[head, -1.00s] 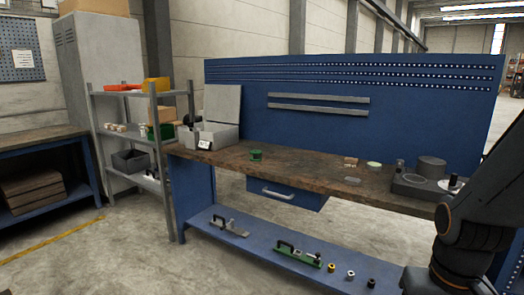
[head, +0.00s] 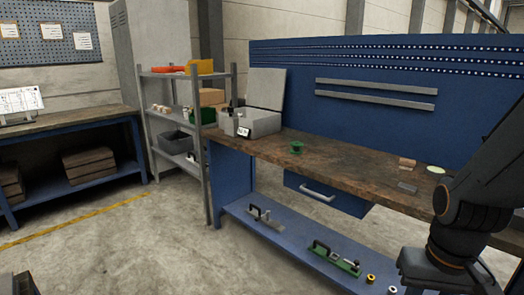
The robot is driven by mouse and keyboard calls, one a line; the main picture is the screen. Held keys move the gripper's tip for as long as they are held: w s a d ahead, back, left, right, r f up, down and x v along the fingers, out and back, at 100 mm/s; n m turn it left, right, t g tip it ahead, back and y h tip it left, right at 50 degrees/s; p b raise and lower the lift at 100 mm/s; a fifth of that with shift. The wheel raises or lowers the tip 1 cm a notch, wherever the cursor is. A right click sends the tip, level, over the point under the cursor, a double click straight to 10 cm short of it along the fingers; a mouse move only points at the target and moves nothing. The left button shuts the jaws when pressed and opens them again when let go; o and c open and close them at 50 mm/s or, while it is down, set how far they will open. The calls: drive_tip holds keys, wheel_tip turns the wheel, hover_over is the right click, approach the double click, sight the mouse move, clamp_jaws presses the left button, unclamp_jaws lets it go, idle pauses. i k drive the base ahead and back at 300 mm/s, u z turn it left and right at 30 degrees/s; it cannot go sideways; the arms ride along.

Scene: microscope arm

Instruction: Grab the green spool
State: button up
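The green spool (head: 297,147) stands on the brown top of the blue workbench (head: 345,168), left of the bench's middle and right of a grey open box. My arm shows at the right edge of the head view, in front of the bench. Its dark end, my gripper (head: 432,268), is low at the bottom right, well apart from the spool. Its fingers cannot be made out, so I cannot tell whether it is open or shut.
The grey box (head: 262,124) has its lid raised. A grey shelf rack (head: 207,150) stands left of the bench. The bench's lower shelf (head: 285,240) holds tools and small rings. A second bench (head: 60,138) is far left. The floor between is clear.

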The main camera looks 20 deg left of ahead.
sight(296, 150)
drive_tip(key=u, duration=1.4)
drive_tip(key=i, duration=3.25)
drive_tip(key=z, duration=2.45)
drive_tip(key=i, duration=0.5)
drive_tip(key=u, duration=0.05)
